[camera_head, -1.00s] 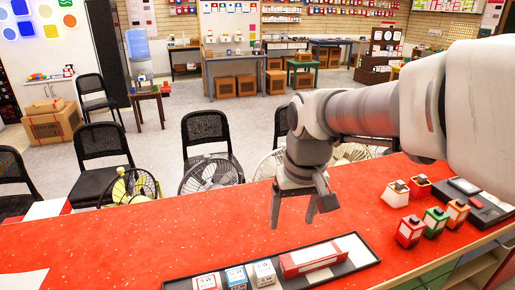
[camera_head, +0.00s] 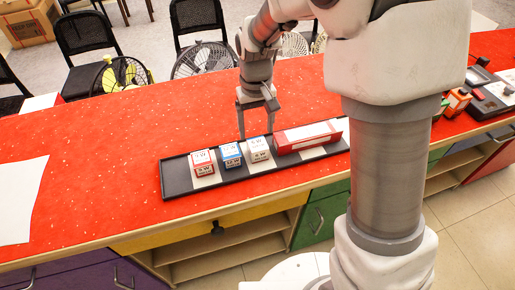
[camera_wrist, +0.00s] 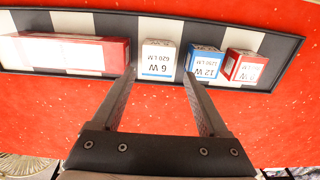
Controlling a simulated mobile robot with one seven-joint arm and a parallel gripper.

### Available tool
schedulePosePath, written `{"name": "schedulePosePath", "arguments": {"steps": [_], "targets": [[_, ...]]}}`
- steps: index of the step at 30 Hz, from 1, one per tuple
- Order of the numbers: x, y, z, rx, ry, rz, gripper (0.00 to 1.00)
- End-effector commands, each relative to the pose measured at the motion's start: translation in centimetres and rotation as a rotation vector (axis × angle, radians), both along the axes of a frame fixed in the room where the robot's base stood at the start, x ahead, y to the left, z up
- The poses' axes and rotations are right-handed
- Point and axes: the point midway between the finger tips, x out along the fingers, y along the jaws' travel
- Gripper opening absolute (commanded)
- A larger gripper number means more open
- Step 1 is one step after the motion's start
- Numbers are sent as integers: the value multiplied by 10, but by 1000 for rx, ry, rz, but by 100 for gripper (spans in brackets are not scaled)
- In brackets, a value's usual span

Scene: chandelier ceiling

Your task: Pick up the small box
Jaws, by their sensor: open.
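Three small boxes stand in a row in a black tray (camera_head: 176,181) on the red counter: a red and white one (camera_head: 203,163), a blue and white one (camera_head: 231,154) and a mostly white one (camera_head: 258,149). A long red and white box (camera_head: 306,136) lies in the tray to their right. My gripper (camera_head: 257,121) points down, open and empty, just behind the tray. In the wrist view its fingertips (camera_wrist: 159,74) sit just short of the white box (camera_wrist: 159,60), one towards each side of it. The blue box (camera_wrist: 205,62) and red box (camera_wrist: 245,66) also show there.
White paper (camera_head: 20,200) lies on the counter at the left. Other small boxes (camera_head: 458,99) and a dark device (camera_head: 492,100) are at the right end. Black chairs (camera_head: 85,35) and fans stand behind the counter.

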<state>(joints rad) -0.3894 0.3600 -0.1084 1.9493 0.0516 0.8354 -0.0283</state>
Motion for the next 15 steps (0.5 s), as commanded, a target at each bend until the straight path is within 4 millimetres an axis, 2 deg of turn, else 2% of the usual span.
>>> {"name": "schedulePosePath", "arguments": {"steps": [1,3,10,15], "targets": [[-1,0,-10,-1,3,0,78],[0,0,-19,-2,2,1,78],[-1,-1,-34,-2,2,0,78],[-2,-4,-61,-1,3,-1,78]]}}
